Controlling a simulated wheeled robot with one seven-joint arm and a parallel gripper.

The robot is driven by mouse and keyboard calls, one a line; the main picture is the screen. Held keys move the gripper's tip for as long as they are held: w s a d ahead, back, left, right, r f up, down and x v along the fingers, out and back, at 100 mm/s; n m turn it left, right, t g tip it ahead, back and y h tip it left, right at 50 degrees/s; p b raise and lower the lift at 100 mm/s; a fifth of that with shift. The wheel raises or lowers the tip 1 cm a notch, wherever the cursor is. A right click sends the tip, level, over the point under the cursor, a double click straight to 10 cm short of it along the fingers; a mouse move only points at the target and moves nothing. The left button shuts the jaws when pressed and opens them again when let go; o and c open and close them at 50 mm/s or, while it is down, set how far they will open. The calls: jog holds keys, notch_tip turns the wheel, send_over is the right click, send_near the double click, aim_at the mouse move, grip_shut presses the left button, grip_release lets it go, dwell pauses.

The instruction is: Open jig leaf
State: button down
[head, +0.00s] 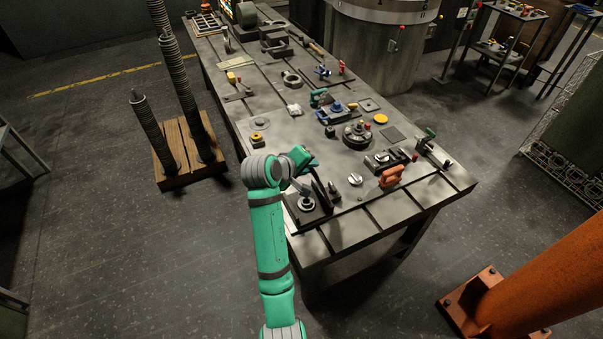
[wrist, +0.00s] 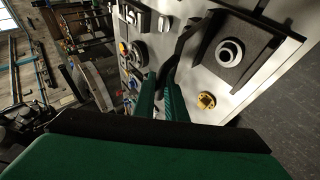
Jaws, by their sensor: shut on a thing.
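The drill jig (head: 297,216) is a dark square base at the near end of the bench, with a pale ring-shaped part (head: 307,204) in it. In the wrist view the jig base (wrist: 258,31) and ring (wrist: 230,52) show at upper right. The jig leaf (head: 321,190) is a dark thin plate standing raised at the base's edge, tilted up off the ring. In the wrist view the leaf (wrist: 187,42) runs down between the green fingers. My gripper (wrist: 162,92) is shut on it. In the head view my gripper (head: 304,162) is partly hidden by my wrist.
An orange clamp-like tool (head: 391,176), a round dark fixture (head: 357,135) and a loose pale round part (head: 355,180) lie to the right on the bench (head: 428,196). A small brass-coloured part (wrist: 206,100) lies near the jig in the wrist view. An orange post stands at lower right.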

jog(key=shift+w+d+r, duration=0.1)
jog(key=shift+w+d, duration=0.1)
jog(key=shift+d, duration=0.4)
jog(key=c, duration=1.8)
grip_release()
jog(key=shift+a, duration=0.15)
jog(key=v, duration=1)
jog(key=shift+s+a+r, duration=0.1)
jog(key=shift+s+r, duration=0.1)
jog(key=shift+r, duration=0.05)
